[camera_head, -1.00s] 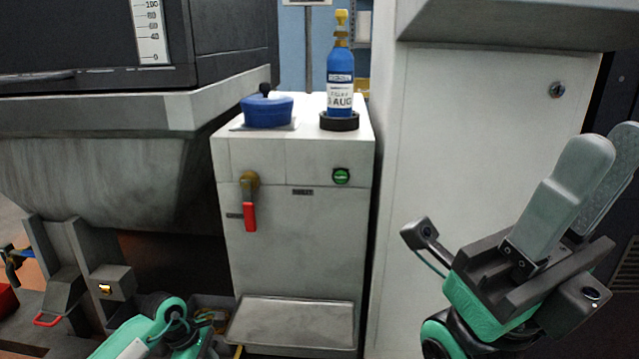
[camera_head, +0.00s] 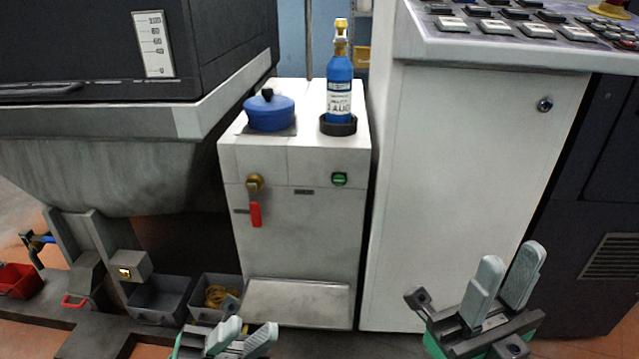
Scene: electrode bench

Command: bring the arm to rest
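My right gripper (camera_head: 510,258) is low at the right, in front of the white cabinet. Its two grey fingers point up and stand apart with nothing between them. My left gripper (camera_head: 253,325) is at the bottom edge, left of centre, in front of the white bench unit. Its two fingers are also apart and appear empty. Most of both arms is out of view below.
The white bench unit (camera_head: 305,235) carries a blue lidded pot (camera_head: 270,112) and a blue bottle (camera_head: 339,90) in a black ring. A red-handled valve (camera_head: 255,210) sticks out in front. Grey bins (camera_head: 160,300) stand low at left. A control panel (camera_head: 520,45) overhangs the white cabinet (camera_head: 465,190).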

